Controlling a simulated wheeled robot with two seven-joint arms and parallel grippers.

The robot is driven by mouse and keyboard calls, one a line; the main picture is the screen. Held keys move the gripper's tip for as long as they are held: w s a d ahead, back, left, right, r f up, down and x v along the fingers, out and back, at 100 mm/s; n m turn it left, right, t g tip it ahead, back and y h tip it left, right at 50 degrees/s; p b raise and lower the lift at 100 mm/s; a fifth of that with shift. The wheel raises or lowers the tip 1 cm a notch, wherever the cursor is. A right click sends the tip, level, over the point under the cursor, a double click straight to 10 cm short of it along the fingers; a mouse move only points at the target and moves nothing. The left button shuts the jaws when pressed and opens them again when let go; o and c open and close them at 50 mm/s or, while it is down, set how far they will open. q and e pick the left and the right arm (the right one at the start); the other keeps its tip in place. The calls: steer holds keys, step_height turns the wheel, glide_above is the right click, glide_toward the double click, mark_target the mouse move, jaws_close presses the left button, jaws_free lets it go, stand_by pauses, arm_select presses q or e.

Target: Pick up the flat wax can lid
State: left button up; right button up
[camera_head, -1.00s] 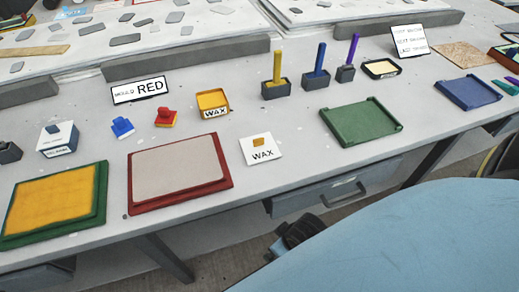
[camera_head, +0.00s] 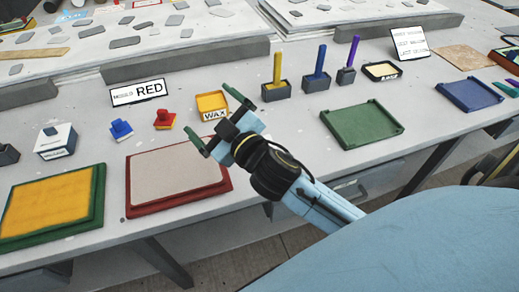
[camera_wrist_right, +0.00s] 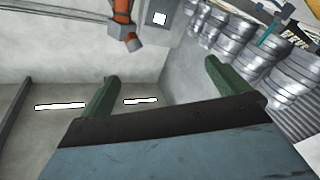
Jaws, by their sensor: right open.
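The white square lid marked WAX, with its small yellow knob, is hidden behind my right gripper and wrist in the head view now. The open yellow wax can (camera_head: 211,101), with a WAX label on its front, stands on the bench just beyond my right gripper. My right gripper (camera_head: 206,107) is open and empty, above the bench, its green fingers spread toward the can. Both fingers also show in the right wrist view (camera_wrist_right: 160,82) with nothing between them. My left gripper is not in view.
The red-edged mould (camera_head: 135,202) lies left of my right wrist, and the green tray (camera_head: 362,125) lies to the right. Upright tools in holders (camera_head: 276,91) stand behind. A MOULD RED sign (camera_head: 138,91) stands at the back. The wrist view shows stacked rolls (camera_wrist_right: 245,60).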

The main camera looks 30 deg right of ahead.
steer(key=a+r+n+y, duration=0.7)
steer(key=n+y, duration=0.2)
steer(key=s+a+f+n+g+y, duration=0.1)
steer(key=s+a+n+g+y, duration=0.1)
steer(key=a+n+g+y, duration=0.8)
steer(key=d+f+n+g+h, duration=0.7)
steer(key=d+f+n+h, duration=0.1)
steer(key=f+n+h, duration=0.15)
steer(key=w+d+f+m+g+h, duration=0.1)
steer(key=w+d+h, duration=0.1)
steer(key=d+h, duration=0.6)
steer(key=w+d+m+h, duration=0.2)
steer(key=d+h, duration=0.2)
steer(key=d, duration=0.9)
step_height(320, 180, down, 7)
steer(key=shift+s+d+f+b, duration=0.1)
steer(key=shift+s+f+b, duration=0.05)
steer(key=shift+b, duration=0.2)
steer(key=shift+d+f, duration=0.15)
steer(key=shift+f, duration=3)
steer(key=c, duration=0.7)
